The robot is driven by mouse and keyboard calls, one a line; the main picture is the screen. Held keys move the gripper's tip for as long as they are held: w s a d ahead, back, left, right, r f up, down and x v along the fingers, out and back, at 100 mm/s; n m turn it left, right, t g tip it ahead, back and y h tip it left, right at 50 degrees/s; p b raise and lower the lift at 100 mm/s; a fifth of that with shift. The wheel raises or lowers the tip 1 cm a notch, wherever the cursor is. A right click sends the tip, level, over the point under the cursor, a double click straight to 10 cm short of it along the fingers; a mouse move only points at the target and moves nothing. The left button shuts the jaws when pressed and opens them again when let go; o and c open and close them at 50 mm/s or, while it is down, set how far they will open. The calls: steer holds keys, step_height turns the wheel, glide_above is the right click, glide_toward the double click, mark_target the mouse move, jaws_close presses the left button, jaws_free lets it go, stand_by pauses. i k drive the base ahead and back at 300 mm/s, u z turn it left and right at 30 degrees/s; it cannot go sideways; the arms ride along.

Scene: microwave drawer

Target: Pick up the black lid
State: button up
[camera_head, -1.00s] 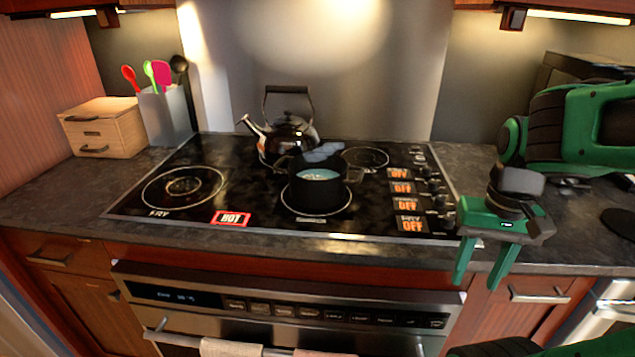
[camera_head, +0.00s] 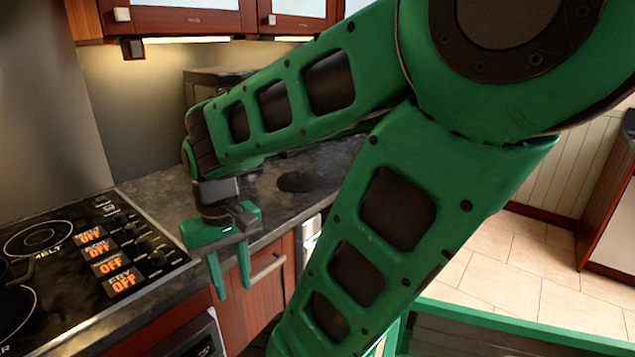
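A flat dark round item (camera_head: 296,181), which looks like the black lid, lies on the grey countertop (camera_head: 160,207) behind and right of my gripper. Its fine shape is hard to make out. My gripper (camera_head: 233,288) hangs fingers down in front of the counter edge, above the cabinet front. Its two green fingers are apart with nothing between them. It is not touching the dark item.
The black cooktop (camera_head: 75,275) with its control knobs is at the left. A dark box-like appliance (camera_head: 215,80) stands at the back of the counter, partly behind my arm. Tiled floor (camera_head: 525,270) is open at the right.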

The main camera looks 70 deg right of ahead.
mark_target(299, 180)
steer(key=z, duration=0.6)
steer(key=k, duration=0.75)
steer(key=z, duration=0.8)
steer(key=k, duration=0.5)
steer(key=u, duration=0.2)
steer(key=i, duration=1.75)
steer(key=z, duration=0.5)
